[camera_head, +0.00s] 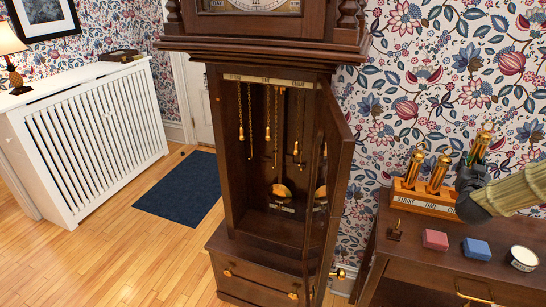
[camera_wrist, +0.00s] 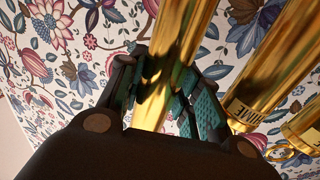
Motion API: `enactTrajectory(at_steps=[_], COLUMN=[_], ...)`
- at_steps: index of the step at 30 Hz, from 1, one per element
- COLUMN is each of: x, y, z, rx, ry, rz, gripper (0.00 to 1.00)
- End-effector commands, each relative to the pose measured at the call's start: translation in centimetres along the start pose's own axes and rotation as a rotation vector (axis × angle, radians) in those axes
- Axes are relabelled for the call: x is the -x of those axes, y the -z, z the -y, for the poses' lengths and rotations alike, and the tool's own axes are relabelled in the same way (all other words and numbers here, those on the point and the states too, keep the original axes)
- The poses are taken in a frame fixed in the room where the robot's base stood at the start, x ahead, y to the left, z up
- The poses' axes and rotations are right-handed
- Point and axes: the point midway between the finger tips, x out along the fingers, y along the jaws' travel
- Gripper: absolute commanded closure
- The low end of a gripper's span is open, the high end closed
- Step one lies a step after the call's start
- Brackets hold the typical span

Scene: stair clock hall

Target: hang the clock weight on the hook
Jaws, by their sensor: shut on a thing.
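My gripper (camera_head: 472,178) is at the right, over the weight rack. It is shut on a brass clock weight (camera_head: 485,137), a shiny cylinder with a top hook; in the wrist view the weight (camera_wrist: 172,58) stands between the fingers (camera_wrist: 160,90). It sits higher than the two other brass weights (camera_head: 412,170) (camera_head: 438,174) in the wooden rack (camera_head: 418,199). Its lower end is hidden by my gripper. The tall clock (camera_head: 227,150) is open, with chains and small brass hooks (camera_head: 240,134) (camera_head: 267,134) (camera_head: 296,152) hanging inside. Which hook is meant, I cannot tell.
The clock's open door (camera_head: 334,170) stands between its case and the side table (camera_head: 400,262). The table holds a red block (camera_head: 435,239), a blue block (camera_head: 477,249) and a round tin (camera_head: 522,258). A pendulum (camera_head: 282,191) hangs low in the case.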

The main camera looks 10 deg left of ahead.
Motion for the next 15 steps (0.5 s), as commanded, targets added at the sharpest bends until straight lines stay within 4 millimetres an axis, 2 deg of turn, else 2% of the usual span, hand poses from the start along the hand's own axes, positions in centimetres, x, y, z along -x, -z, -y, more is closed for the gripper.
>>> enactTrajectory(at_steps=[11,15], x=[-0.09,-0.09], y=[0.41,1.15], z=[0.07,0.07], rx=[-0.001,-0.001], ry=[0.000,0.000], rz=[-0.006,-0.006], gripper=[1.00,1.00])
